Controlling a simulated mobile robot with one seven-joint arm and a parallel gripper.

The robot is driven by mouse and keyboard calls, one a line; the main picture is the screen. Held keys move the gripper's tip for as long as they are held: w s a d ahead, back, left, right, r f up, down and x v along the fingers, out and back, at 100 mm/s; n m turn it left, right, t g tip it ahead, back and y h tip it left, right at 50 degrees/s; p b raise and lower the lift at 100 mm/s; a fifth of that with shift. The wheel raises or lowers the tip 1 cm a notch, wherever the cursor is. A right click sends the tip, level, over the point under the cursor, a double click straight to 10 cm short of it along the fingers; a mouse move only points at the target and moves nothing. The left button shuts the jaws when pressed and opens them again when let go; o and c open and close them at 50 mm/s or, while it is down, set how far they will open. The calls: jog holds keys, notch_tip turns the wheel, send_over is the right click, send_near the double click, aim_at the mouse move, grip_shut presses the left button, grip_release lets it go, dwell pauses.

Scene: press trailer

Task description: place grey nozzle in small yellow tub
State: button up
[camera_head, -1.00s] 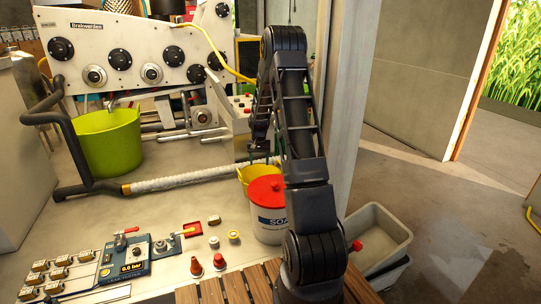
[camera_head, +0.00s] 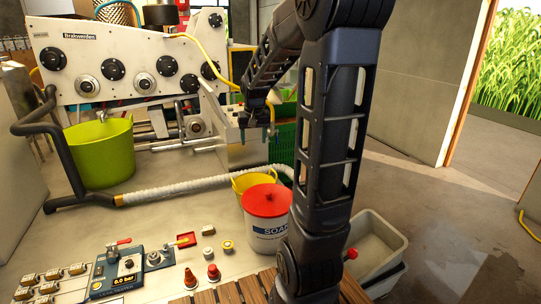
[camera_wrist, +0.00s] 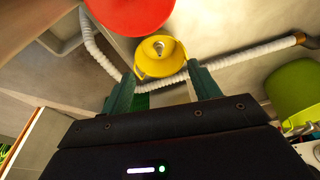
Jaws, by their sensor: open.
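In the wrist view the tub (camera_wrist: 147,68) is seen from above. A small pale grey thing, which looks like the grey nozzle (camera_wrist: 161,47), shows inside it. My gripper (camera_head: 257,133) is above the tub and apart from it. In the wrist view its two green fingers (camera_wrist: 160,76) are spread wide with nothing held between them.
The white soap bucket (camera_head: 266,229) with a red lid (camera_head: 267,201) stands beside the tub. A white corrugated hose (camera_head: 175,186) runs behind them. A large green tub (camera_head: 100,155) stands left, and a grey bin (camera_head: 377,250) right. A green crate (camera_head: 284,142) is near my gripper.

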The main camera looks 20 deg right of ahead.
jog(key=s+a+r+n+t, duration=0.1)
jog(key=s+r, duration=0.1)
jog(key=s, duration=1)
jog(key=s+a+r+n+t, duration=0.1)
jog(key=s+a+r, duration=0.1)
jog(key=s, duration=0.9)
jog(key=shift+s+r, duration=0.2)
jog(key=shift+s, duration=0.2)
